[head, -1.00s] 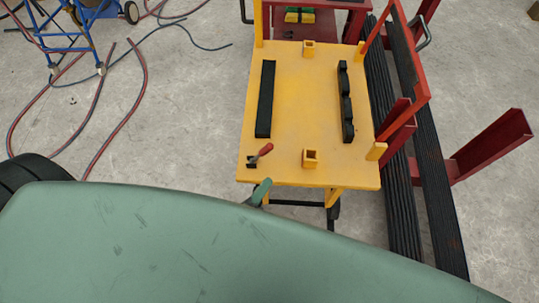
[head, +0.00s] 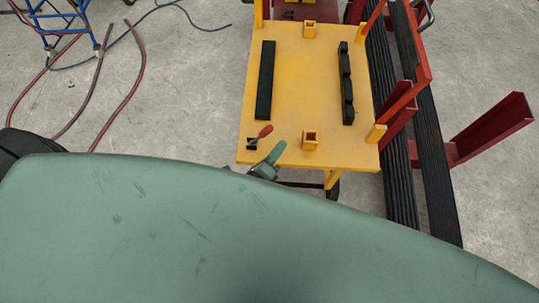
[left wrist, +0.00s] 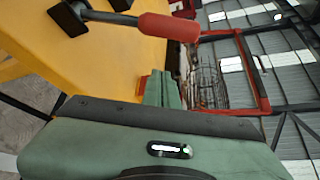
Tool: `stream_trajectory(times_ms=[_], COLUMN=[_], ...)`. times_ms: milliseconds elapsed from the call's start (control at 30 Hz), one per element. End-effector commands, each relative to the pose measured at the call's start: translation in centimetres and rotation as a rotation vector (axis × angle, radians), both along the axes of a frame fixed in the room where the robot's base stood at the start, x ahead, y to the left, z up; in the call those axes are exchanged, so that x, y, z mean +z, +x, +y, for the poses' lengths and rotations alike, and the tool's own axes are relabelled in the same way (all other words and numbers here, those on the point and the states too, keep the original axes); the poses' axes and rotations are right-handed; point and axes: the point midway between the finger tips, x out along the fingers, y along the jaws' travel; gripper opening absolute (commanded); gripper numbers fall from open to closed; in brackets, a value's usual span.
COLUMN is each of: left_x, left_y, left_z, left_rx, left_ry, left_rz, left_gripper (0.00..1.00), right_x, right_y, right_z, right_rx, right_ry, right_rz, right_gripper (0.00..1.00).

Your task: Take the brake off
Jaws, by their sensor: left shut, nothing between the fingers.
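The brake is a small lever with a red handle (head: 265,131) on a black base (head: 252,144). It sits at the near left corner of the yellow cart top (head: 308,85). In the left wrist view the red handle (left wrist: 169,27) is large and close, on a grey rod from a black bracket (left wrist: 70,17). My green left gripper (head: 274,156) is at the cart's near edge, just right of and nearer than the lever. In the left wrist view its fingers (left wrist: 164,88) are together and empty, below the handle in the picture. My right gripper is out of view.
Hoses (head: 125,90) lie on the floor at left.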

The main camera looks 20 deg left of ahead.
Motion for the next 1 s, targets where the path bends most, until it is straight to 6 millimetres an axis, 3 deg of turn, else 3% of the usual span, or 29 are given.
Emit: stream_trajectory(times_ms=[67,200,400,1000], left_x=[-0.3,1.1,1.5,1.7], left_y=[1.6,1.0,0.9,0.8], left_z=[-0.3,2.0,3.2,3.7], left_rx=[-0.001,-0.001,0.0,-0.001], left_ry=[0.0,0.004,0.003,-0.032], left_rz=[-0.002,0.0,0.0,-0.01], left_gripper=[0.0,0.0,0.0,0.0], right_x=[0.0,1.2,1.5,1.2], right_y=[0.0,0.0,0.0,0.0], right_z=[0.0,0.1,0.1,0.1], right_rx=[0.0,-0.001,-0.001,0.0], right_ry=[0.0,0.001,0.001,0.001], right_rz=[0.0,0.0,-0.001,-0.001], right_gripper=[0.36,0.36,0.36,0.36])
